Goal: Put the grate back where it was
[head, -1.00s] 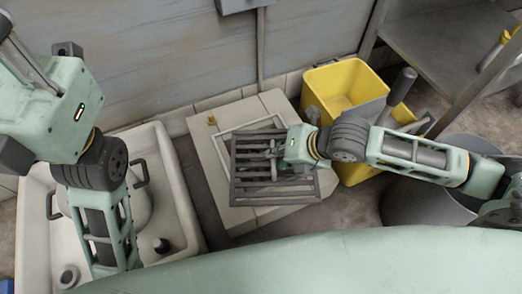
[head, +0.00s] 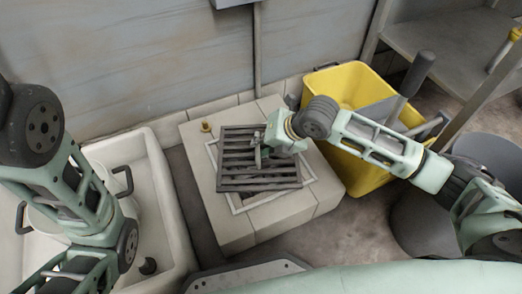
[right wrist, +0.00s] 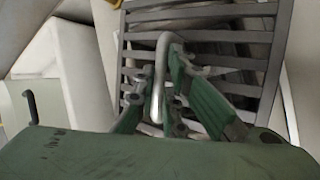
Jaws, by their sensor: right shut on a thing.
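The grate (head: 236,175) is a dark grey barred square over the light-rimmed opening (head: 234,205) in the tiled block. It is turned a little against the rim, and a dark strip of the opening shows along its near side. I cannot tell whether it hangs just above the rim or touches it. My right gripper (head: 262,152) is shut on the grate near its middle. In the right wrist view, the fingers (right wrist: 165,85) are around a pale metal handle (right wrist: 159,70) in front of the grate's bars (right wrist: 230,38). My left gripper is out of view.
A yellow bin (head: 350,178) stands close to the right of the tiled block (head: 225,228), with a grey round bin (head: 392,215) beyond. A white basin (head: 163,185) is on the left. A small brass piece (head: 206,127) sits on the block's back left corner. A wall closes the back.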

